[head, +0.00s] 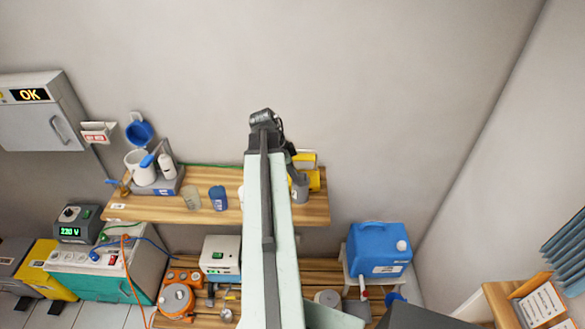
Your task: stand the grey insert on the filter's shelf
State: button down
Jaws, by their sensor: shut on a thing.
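My gripper (292,158) is mostly hidden behind the end of my arm, above the right part of the wooden shelf (150,208). It is shut on what looks like the grey insert (300,187), a small grey cylinder just below it, upright or nearly so. I cannot tell whether the insert's base touches the shelf. The likely filter, a white vessel (139,167) on a grey stand, is at the shelf's left end, with a blue lid (139,131) above it. A clear cup (191,198) and a blue cup (218,198) stand mid-shelf.
A yellow object (314,181) is right behind the grey cylinder. A white object (241,194) is partly hidden by my arm. Below are a white device (221,258) and a blue canister (379,249). The shelf's front strip looks bare.

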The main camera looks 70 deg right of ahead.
aim_at(293, 188)
jog(key=shift+f+b, duration=3.05)
jog(key=shift+f, duration=0.05)
jog(key=shift+f+b, duration=0.95)
jog(key=c, duration=1.5)
grip_release()
jog(key=shift+o, duration=0.2)
jog(key=shift+r, duration=0.1)
jog(key=p+v, duration=0.7)
jog(key=shift+a+r, duration=0.2)
jog(key=shift+r, duration=0.1)
jog(key=shift+w, duration=0.1)
